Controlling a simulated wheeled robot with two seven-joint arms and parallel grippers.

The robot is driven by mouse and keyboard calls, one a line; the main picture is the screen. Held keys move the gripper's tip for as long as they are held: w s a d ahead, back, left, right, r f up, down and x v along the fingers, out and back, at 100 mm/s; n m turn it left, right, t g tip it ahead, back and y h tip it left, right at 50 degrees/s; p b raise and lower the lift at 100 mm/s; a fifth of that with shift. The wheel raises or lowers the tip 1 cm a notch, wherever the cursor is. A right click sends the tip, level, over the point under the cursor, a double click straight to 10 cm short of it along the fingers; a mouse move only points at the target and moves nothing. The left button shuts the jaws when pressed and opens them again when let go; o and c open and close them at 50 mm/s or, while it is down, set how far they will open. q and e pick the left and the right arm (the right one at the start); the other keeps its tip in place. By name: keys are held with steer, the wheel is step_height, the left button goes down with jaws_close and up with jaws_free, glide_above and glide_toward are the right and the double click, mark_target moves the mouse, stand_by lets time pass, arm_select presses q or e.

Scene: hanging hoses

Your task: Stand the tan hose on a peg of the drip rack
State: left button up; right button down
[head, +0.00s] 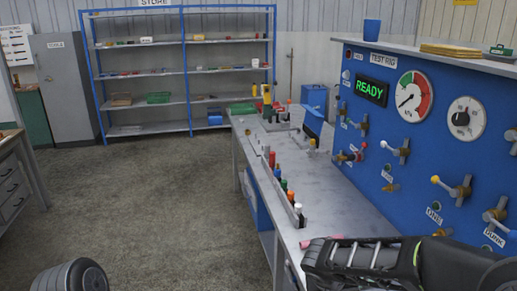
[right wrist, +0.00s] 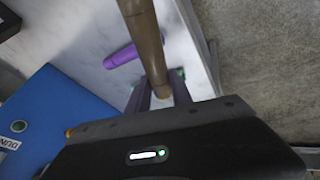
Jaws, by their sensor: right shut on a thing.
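The tan hose (right wrist: 147,40) shows in the right wrist view as a brown tube running up from my right gripper (right wrist: 162,92) and out of the top edge. The gripper is shut on its lower end, above the bench. In the head view my right arm comes in at the bottom right, and I cannot make out the tan hose there. I cannot tell for sure which fixture is the drip rack; a row of upright coloured pieces (head: 284,186) stands along the bench's left edge, and yellow upright parts (head: 267,98) stand at its far end. My left gripper is not in view.
A purple piece (right wrist: 122,57) lies on the bench beside the held hose. A pink piece (head: 306,243) lies by my right arm. The blue test rig panel (head: 412,135) with valve handles rises along the bench's right side. The bench's middle (head: 335,195) is clear.

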stand_by(0.7)
steer(key=s+a+r+n+t+y, duration=0.1)
steer(key=s+a+r+n, duration=0.1)
steer(key=a+n, duration=0.2)
steer(key=s+a+r+n+y, duration=0.2)
steer(key=a+r+n, duration=0.1)
steer(key=a, duration=0.7)
steer(key=shift+s+a+r+n+t, duration=0.15)
steer(key=shift+s+a+n+t, duration=0.2)
steer(key=shift+n, duration=0.25)
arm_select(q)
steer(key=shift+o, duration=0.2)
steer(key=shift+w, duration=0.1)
arm_select(e)
steer(key=shift+w+d, duration=0.1)
